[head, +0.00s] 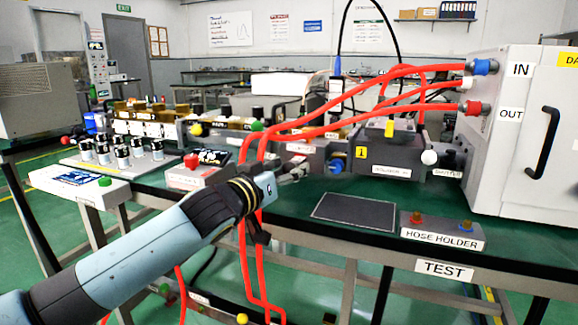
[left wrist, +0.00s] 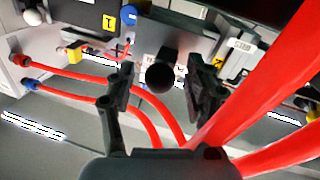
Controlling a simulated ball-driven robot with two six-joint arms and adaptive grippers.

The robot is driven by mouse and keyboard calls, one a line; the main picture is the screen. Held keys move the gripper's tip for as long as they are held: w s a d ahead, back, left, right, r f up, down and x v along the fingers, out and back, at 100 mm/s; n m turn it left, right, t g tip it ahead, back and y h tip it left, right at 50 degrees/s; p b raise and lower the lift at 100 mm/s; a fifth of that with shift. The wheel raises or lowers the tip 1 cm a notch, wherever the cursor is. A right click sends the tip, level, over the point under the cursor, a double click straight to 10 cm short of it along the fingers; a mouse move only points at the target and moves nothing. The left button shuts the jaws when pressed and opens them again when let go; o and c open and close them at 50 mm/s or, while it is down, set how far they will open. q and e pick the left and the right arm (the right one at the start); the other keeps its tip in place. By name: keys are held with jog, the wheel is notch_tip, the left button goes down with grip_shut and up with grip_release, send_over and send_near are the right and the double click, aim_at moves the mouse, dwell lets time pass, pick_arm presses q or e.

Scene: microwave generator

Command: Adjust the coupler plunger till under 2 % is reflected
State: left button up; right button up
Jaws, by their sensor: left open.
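My left gripper (head: 296,170) reaches in from the left to the front of the bench equipment. In the left wrist view, the open left gripper (left wrist: 163,88) has a dark finger on each side of a round black knob (left wrist: 160,78). The knob shows between the fingers, seemingly not gripped; I cannot tell how deep it sits or whether it is the coupler plunger. In the head view the gripper and hoses hide it. My right gripper is not in view.
Red hoses (head: 350,92) run from the grey cabinet (head: 520,140) and hang close to the gripper; they cross the right of the wrist view (left wrist: 255,95). A blue knob (head: 333,166) and white knob (head: 429,157) stick out nearby. A dark flat pad (head: 353,211) lies in front.

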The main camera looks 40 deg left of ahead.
pick_arm(q)
jog(key=shift+w, duration=0.4)
grip_shut()
